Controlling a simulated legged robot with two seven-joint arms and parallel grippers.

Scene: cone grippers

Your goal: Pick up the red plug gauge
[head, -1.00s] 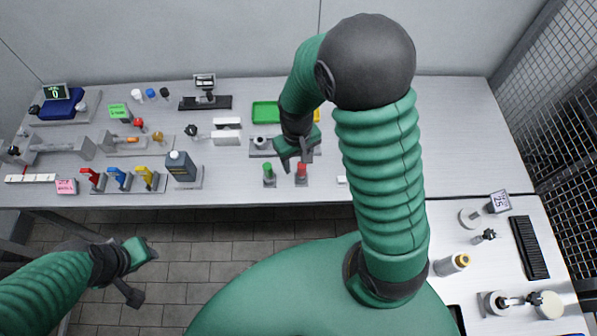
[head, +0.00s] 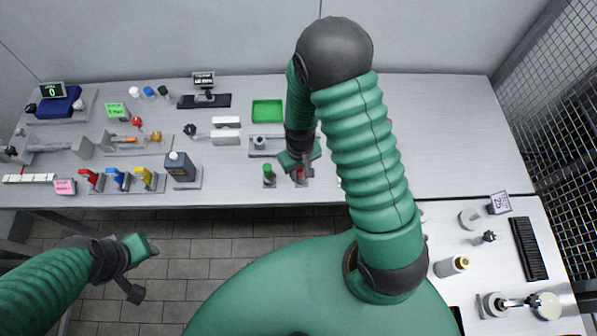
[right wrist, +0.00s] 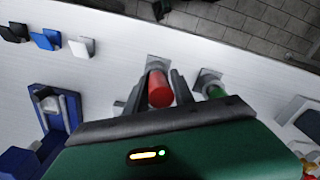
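The red plug gauge (head: 301,175) stands on a small grey base near the front edge of the bench, partly hidden by my right gripper in the head view. My right gripper (head: 301,167) is directly over it. In the right wrist view, the red gauge (right wrist: 159,90) is between the two dark fingers of the right gripper (right wrist: 157,95). The fingers are open, with a gap visible beside the gauge. My left gripper (head: 138,252) is low at the left, over the floor in front of the bench and away from the gauge; its finger opening is unclear.
A green plug gauge (head: 268,171) stands just left of the red one; it also shows in the right wrist view (right wrist: 215,91). A green tray (head: 267,111) lies behind. My right arm hides part of the bench to the right.

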